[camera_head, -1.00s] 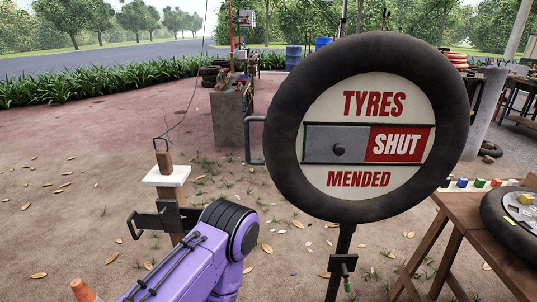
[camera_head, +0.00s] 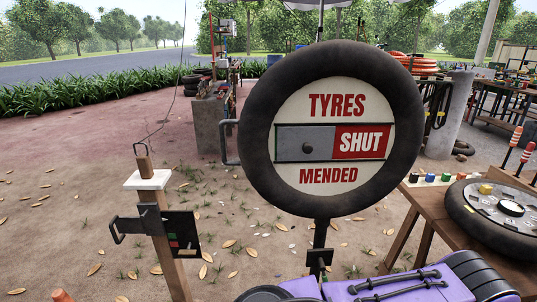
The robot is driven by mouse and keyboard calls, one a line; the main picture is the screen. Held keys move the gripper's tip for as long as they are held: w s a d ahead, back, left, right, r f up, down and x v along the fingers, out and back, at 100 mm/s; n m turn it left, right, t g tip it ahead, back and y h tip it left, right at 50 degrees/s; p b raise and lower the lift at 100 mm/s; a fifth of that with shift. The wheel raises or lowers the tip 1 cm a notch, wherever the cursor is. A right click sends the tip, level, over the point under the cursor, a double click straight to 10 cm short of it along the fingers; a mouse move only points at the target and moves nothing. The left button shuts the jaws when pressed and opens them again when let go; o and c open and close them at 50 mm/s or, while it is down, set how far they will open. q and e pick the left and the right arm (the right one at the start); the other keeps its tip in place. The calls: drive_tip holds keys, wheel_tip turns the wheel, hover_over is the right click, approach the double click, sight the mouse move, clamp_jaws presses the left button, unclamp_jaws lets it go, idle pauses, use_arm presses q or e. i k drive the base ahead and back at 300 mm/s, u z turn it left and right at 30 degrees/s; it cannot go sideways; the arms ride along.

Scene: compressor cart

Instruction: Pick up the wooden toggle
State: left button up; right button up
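The wooden toggle (camera_head: 145,164) appears to be the small brown wooden piece standing on the white block (camera_head: 147,180) atop a wooden post (camera_head: 168,262), left of centre in the head view. A dark wire loop rises from its top, and a thin line runs up nearby. Nothing holds it. Neither of my grippers shows in the head view. Only a purple arm link of mine crosses the bottom edge, right of the post and well below the toggle.
A black bracket with a handle (camera_head: 128,228) is on the post below the toggle. A round tyre sign (camera_head: 400,135) on a stand fills the centre. A wooden table (camera_head: 412,197) with a wheel (camera_head: 463,215) stands at right. Leaf-strewn ground (camera_head: 60,235) lies open left of the post.

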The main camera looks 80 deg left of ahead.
sight(143, 160)
drive_tip(key=k, duration=1.25)
drive_tip(key=u, duration=1.45)
